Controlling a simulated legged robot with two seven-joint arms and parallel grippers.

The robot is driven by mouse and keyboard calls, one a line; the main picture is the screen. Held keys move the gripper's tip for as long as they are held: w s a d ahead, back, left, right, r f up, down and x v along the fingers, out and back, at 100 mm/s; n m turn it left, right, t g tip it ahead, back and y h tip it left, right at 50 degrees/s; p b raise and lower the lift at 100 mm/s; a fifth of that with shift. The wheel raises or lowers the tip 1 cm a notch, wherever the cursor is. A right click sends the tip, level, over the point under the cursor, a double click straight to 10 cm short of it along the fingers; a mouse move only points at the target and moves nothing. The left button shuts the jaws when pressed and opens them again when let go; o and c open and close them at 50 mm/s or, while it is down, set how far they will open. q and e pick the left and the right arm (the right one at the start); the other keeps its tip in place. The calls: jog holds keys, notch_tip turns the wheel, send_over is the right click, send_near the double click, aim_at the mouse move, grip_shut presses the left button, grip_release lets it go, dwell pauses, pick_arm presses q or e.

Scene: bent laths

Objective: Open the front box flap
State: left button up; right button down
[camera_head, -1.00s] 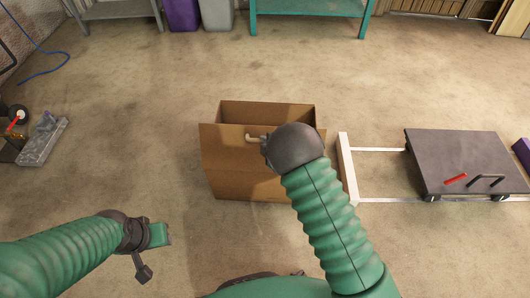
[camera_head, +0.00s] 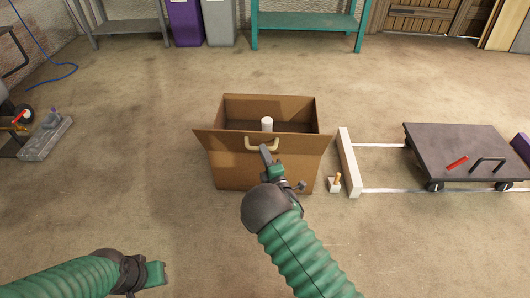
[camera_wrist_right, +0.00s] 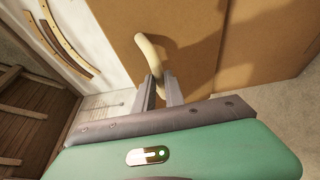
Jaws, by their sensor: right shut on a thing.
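A brown cardboard box (camera_head: 232,176) stands on the floor in the middle of the head view, its top open. Its front flap (camera_head: 222,140) leans outward toward me and carries a pale curved handle (camera_head: 249,144). My right gripper (camera_head: 265,151) is at the handle. In the right wrist view the handle (camera_wrist_right: 147,48) runs between the fingers of the right gripper (camera_wrist_right: 160,92), which is shut on it. My left gripper (camera_head: 160,273) is low at the left, away from the box; its jaws are not clear.
A white cylinder (camera_head: 267,124) shows inside the box. Right of the box are a white frame (camera_head: 348,160), a small block with an orange peg (camera_head: 335,184) and a dark wheeled platform (camera_head: 462,155). Bare floor lies left of the box.

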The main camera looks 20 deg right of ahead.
pick_arm(q)
jog(key=shift+a+f, duration=0.1)
jog(key=shift+f, duration=0.15)
pick_arm(e)
jog(key=shift+s+a+f, duration=0.1)
jog(key=shift+s+f, duration=0.2)
jog(key=shift+f, duration=0.5)
jog(key=shift+s+a+f, duration=0.1)
jog(key=shift+s+f, duration=0.2)
jog(key=shift+f, duration=0.45)
jog(key=shift+d, duration=0.15)
jog(key=c, duration=1.7)
grip_release()
jog(key=shift+c, duration=0.2)
jog(key=o, duration=0.3)
jog(key=shift+w+d+f, duration=0.1)
jog(key=shift+w+f, duration=0.05)
jog(key=shift+w, duration=0.05)
pick_arm(q)
jog(key=shift+w, duration=0.15)
pick_arm(e)
jog(key=shift+o, duration=0.2)
jog(key=shift+r, duration=0.2)
